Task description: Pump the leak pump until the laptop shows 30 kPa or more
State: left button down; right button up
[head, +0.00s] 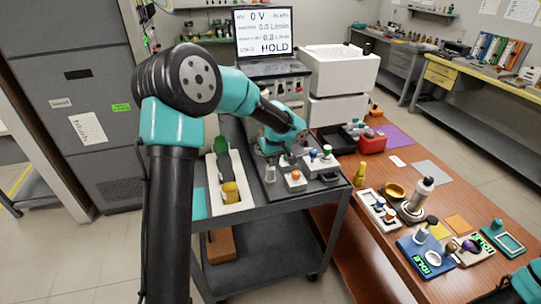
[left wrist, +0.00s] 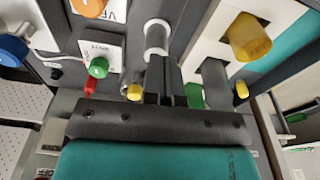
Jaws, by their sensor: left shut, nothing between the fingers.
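The laptop (head: 262,32) stands at the back of the cart; its screen shows 0 V, flow readings in L/min and HOLD. A smaller figure at its top right is too blurred to read. My left gripper (left wrist: 165,68) is shut and empty, low over the cart top. A pale upright cylinder with a white cap, possibly the leak pump's handle (left wrist: 156,38), is just ahead of its fingertips; I cannot tell whether they touch. This cylinder also shows in the head view (head: 270,174). Of my right arm only a teal and dark part shows at the lower right corner.
Green (left wrist: 98,67), orange (head: 295,175) and blue (head: 326,148) knobs stand close by on the cart. A white tray (head: 237,206) with yellow and green pieces lies to the left. The wooden table (head: 345,240) on the right carries several small items.

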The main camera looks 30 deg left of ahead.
pick_arm(q)
notch_tip(320, 180, up, 17)
jog(key=s+d, duration=0.1)
jog(key=shift+d+r, duration=0.15)
dwell(0.4)
dwell(1.3)
